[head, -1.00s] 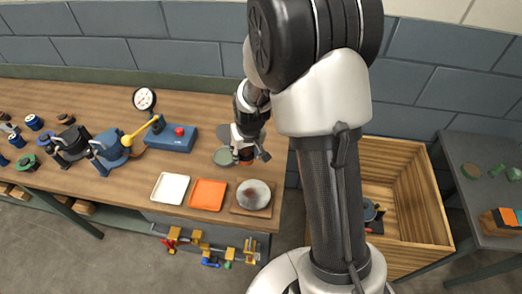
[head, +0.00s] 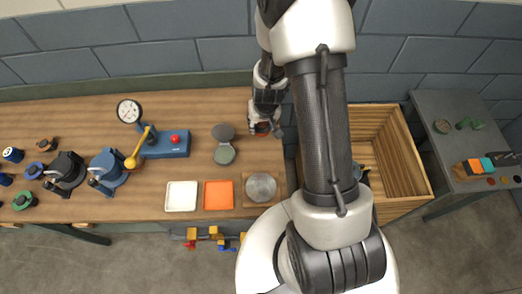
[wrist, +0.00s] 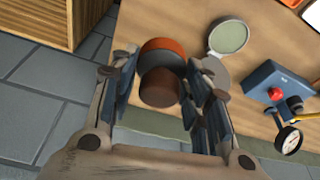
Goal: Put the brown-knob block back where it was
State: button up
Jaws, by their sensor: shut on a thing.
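The brown-knob block (wrist: 160,88) shows in the wrist view between my fingers, its brown round knob towards the camera and an orange-red and dark round body (wrist: 162,46) behind it. My gripper (wrist: 166,76) is shut on it. In the head view my gripper (head: 264,127) is over the back right of the wooden bench, and only a little of the orange-red part shows under it. I cannot tell whether the block touches the bench.
A blue press (head: 165,145) with a red button stands further left, by a gauge (head: 129,111). A white tray (head: 181,196), an orange tray (head: 218,194) and a wooden board (head: 250,203) with a metal disc line the front edge. A wooden crate (head: 411,170) is on the right.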

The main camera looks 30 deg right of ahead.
notch_tip(320, 180, down, 18)
jog(key=b, duration=1.5)
jog(key=shift+b, duration=0.3)
jog(key=shift+f, duration=0.15)
jog(key=o, duration=1.2)
